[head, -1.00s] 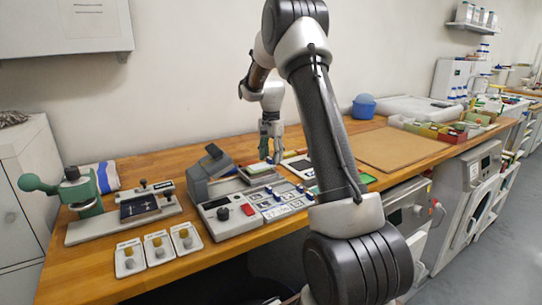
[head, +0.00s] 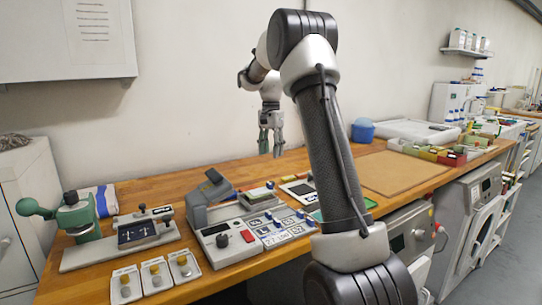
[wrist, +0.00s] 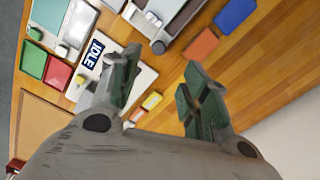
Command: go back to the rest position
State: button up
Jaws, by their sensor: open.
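My gripper (head: 271,143) hangs above the back part of the wooden bench (head: 155,190) in the head view, fingers pointing down. It is open and empty. In the wrist view its two green-padded fingers (wrist: 160,95) stand apart with bare wood and a few small items below, and nothing is between them. My arm rises in front of the bench and hides part of its middle.
A grey device with a red knob (head: 248,236) and a green-handled press (head: 80,217) stand on the bench. Three small white plates with knobs lie at its front left. A brown board (head: 405,172), blue container (head: 362,131) and coloured bins (head: 440,153) are to the right.

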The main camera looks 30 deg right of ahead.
dwell(0.5)
notch_tip(320, 180, down, 4)
jog(key=s+n, duration=0.3)
jog(key=n, duration=0.1)
jog(key=s+a+r+n+t, duration=0.1)
jog(key=s+a+r+n, duration=0.1)
jog(key=s, duration=0.9)
jog(key=s+a+r+n+t, duration=0.2)
jog(key=s+a+n, duration=0.2)
jog(key=s+a, duration=0.3)
jog(key=s+a+r+n+t, duration=0.1)
jog(key=s+a+r+n, duration=0.1)
jog(key=s, duration=1.3)
jog(key=shift+s+a+r+n, duration=0.25)
jog(key=shift+a+n, duration=0.55)
jog(key=shift+a, duration=0.35)
